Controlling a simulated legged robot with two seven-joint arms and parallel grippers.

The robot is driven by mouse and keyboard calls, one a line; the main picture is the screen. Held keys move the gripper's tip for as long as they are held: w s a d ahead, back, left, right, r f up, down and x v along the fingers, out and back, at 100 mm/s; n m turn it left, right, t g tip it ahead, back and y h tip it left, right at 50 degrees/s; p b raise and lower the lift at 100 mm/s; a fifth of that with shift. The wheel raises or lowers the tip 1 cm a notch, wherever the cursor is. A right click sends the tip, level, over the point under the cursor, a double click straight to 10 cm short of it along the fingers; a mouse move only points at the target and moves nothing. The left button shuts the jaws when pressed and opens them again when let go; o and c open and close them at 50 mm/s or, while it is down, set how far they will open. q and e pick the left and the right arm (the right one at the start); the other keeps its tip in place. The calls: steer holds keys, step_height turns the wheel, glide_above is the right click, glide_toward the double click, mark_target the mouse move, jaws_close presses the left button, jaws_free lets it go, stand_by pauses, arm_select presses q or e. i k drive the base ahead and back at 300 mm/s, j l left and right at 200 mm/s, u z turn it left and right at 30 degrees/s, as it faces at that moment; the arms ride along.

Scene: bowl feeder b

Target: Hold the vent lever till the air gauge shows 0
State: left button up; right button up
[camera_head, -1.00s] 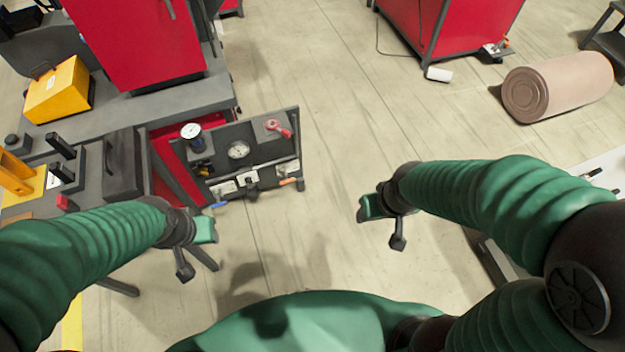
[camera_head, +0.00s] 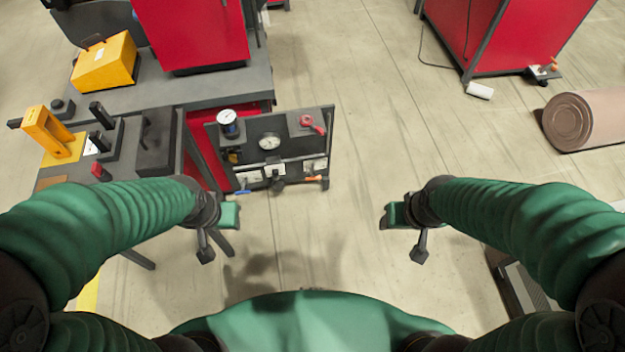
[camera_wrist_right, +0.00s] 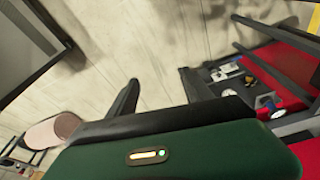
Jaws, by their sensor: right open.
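A dark panel (camera_head: 294,146) stands upright at the side of the grey bench. It carries a round gauge (camera_head: 270,142) at its middle, a second gauge (camera_head: 228,118) at its top left and a red lever (camera_head: 314,124) at its top right. Small blue (camera_head: 243,192) and orange (camera_head: 313,178) handles sit along its lower edge. I cannot tell which is the vent lever, and the dial readings are too small to read. My left gripper (camera_head: 231,214) is below the panel, apart from it; its jaws are unclear. My right gripper (camera_head: 391,216) is open and empty, right of the panel; its fingers show in the wrist view (camera_wrist_right: 160,92).
The grey bench (camera_head: 190,92) holds a yellow box (camera_head: 104,62), a black case (camera_head: 156,141) and a yellow-orange bracket (camera_head: 48,132). A red cabinet (camera_head: 505,35) and a brown roll (camera_head: 585,120) are at right. The floor between panel and cabinet is clear.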

mark_target(312, 177)
steer(key=i+j+u, duration=0.1)
steer(key=i+u, duration=0.7)
